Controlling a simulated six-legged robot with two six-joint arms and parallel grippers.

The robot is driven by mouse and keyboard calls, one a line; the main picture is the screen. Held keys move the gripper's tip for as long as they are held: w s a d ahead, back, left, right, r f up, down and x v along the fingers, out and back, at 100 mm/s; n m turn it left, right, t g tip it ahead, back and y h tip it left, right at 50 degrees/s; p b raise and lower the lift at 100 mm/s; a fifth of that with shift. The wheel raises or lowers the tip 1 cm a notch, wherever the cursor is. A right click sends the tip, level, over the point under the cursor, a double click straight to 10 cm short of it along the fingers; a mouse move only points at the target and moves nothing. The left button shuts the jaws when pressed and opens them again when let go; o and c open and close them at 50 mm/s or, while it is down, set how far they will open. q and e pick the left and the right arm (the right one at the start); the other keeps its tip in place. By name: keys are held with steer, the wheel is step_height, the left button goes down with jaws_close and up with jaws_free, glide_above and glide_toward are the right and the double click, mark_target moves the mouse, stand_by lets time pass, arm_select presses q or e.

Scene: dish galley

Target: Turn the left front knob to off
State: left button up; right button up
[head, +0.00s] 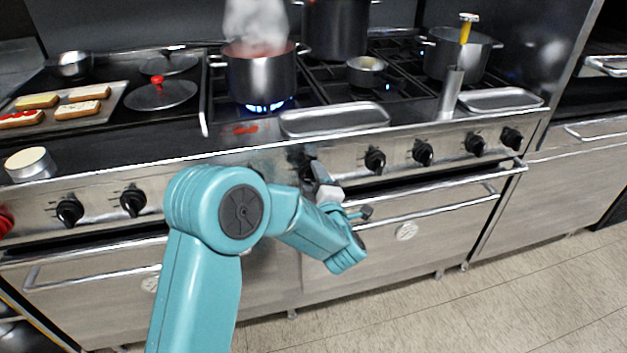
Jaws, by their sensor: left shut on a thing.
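My left gripper (314,172) reaches up to the front panel of the range. It is shut on a black knob (306,158), mostly hidden behind the fingers; I cannot tell which way this knob points. Above and to the left, a steaming pot (262,78) stands on a burner with a blue flame (264,106). My right gripper is not in view.
Several other black knobs, such as one right of the gripper (375,160), line the panel. Oven handles (440,207) project below it. A metal tray (335,121) lies on the front ledge above. The tiled floor (520,290) at lower right is clear.

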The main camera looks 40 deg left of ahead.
arm_select(q)
steer(key=m, duration=0.6)
steer(key=shift+p, duration=0.3)
steer(key=m+p, duration=0.1)
steer(key=m, duration=0.2)
steer(key=shift+m, duration=0.3)
steer(key=shift+m+p, duration=0.7)
steer(key=shift+m, duration=1.4)
steer(key=o, duration=1)
steer(key=shift+d, duration=0.1)
